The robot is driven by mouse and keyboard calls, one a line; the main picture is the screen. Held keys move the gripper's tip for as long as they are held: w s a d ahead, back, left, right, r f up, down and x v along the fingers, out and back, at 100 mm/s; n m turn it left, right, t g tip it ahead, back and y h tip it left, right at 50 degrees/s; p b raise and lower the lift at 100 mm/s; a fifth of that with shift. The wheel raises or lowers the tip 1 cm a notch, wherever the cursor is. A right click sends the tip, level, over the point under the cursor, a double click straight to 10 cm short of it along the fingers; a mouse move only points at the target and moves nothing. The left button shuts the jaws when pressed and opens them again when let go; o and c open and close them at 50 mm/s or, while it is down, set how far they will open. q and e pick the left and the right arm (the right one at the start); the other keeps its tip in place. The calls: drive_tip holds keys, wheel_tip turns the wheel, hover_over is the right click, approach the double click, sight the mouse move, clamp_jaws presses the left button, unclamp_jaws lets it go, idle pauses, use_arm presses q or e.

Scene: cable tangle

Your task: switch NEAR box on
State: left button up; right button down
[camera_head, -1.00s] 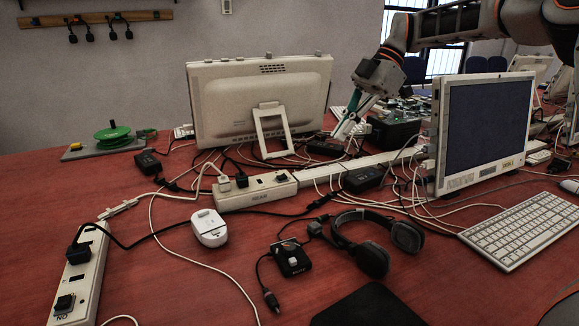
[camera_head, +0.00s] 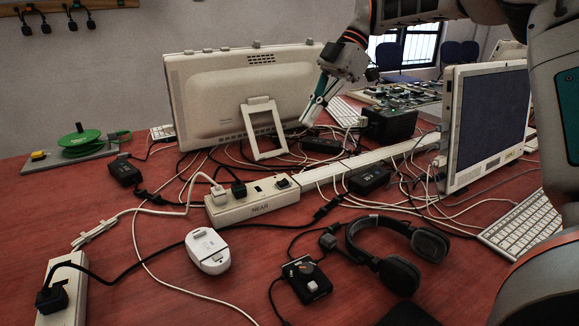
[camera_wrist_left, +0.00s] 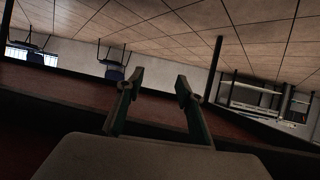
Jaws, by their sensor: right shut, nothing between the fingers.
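The NEAR box (camera_head: 249,205) is a cream power strip marked NEAR, lying on the red table in the middle of the head view. A white plug (camera_head: 218,194) and a black plug (camera_head: 238,189) sit in it. A small dark rocker switch (camera_head: 283,183) is at its right end; its on or off position is too small to tell. My right gripper (camera_head: 309,117) is shut and empty, pointing down at the monitor's right edge, behind and above the box and apart from it. My left gripper (camera_wrist_left: 157,88) is open and empty in the left wrist view, away from the box.
A monitor (camera_head: 215,95) stands behind the box, a screen (camera_head: 490,125) to the right. Loose cables, black adapters (camera_head: 370,180), headphones (camera_head: 400,262), a white mouse (camera_head: 207,250) and a small black device (camera_head: 306,280) crowd the table. Another strip (camera_head: 65,290) lies front left.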

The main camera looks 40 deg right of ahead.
drive_tip(key=b, duration=0.1)
hover_over(281, 182)
drive_tip(key=d, duration=0.2)
wheel_tip(281, 182, down, 9)
drive_tip(key=shift+s+a+r, duration=0.15)
drive_tip(key=shift+r, duration=0.05)
drive_tip(key=shift+d+f+b, duration=0.15)
drive_tip(key=shift+f+b, duration=0.05)
drive_tip(key=shift+f, duration=0.4)
drive_tip(key=shift+d+f+b, duration=0.15)
drive_tip(key=shift+f+b, duration=0.05)
drive_tip(key=shift+f, duration=0.35)
drive_tip(key=shift+d+f, duration=0.1)
drive_tip(key=shift+f, duration=0.45)
use_arm(q)
drive_tip(key=shift+w+d+r+n+h, duration=0.1)
drive_tip(key=shift+d+r+n+h, duration=0.05)
drive_tip(key=shift+d+n, duration=0.3)
drive_tip(key=shift+w+d+r+n+h, duration=0.15)
drive_tip(key=shift+d+n, duration=0.1)
drive_tip(key=shift+d, duration=0.3)
use_arm(e)
drive_tip(key=shift+s, duration=0.1)
use_arm(q)
drive_tip(key=shift+s+f, duration=0.15)
drive_tip(key=shift+s, duration=0.05)
